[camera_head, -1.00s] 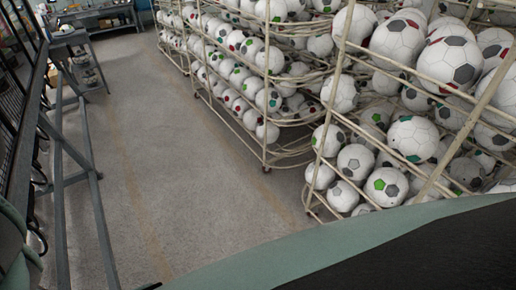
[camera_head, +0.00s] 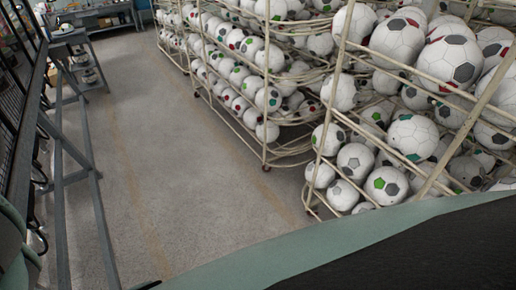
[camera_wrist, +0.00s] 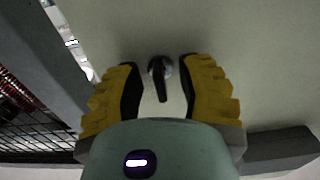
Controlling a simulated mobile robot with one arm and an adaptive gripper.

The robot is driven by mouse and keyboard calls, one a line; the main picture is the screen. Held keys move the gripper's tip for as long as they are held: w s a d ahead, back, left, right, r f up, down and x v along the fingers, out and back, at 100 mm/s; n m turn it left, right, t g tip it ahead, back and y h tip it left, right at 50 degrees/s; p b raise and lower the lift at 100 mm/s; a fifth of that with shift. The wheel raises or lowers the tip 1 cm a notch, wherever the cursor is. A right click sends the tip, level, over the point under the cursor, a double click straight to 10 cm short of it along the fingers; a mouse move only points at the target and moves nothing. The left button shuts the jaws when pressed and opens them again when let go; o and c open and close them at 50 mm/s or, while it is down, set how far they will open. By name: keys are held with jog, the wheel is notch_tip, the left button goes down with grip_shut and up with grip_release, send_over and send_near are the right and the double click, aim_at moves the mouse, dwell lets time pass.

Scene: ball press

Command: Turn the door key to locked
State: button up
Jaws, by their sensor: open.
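In the wrist view, a small dark key (camera_wrist: 161,86) sits in a round metal lock (camera_wrist: 158,66) on a pale flat surface (camera_wrist: 255,60), seemingly the door. The key's dark bar points down in the picture, tilted slightly. My gripper (camera_wrist: 159,80) is open. One yellow and black finger is on each side of the key, with a visible gap on both sides. Neither finger appears to touch it. The key and lock are not seen in the head view.
Wire racks full of soccer balls (camera_head: 388,187) stand on the right of the head view. A grey metal frame (camera_head: 65,180) runs along the left. Bare floor (camera_head: 190,190) lies between them. In the wrist view, dark mesh (camera_wrist: 35,130) is at left.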

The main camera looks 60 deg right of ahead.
jog(key=shift+d, duration=0.1)
jog(key=shift+s+d+f, duration=0.1)
jog(key=shift+s+d, duration=0.05)
jog(key=shift+d, duration=0.15)
jog(key=v, duration=0.6)
jog(key=shift+d, duration=0.35)
jog(key=shift+s, duration=0.15)
dwell(0.3)
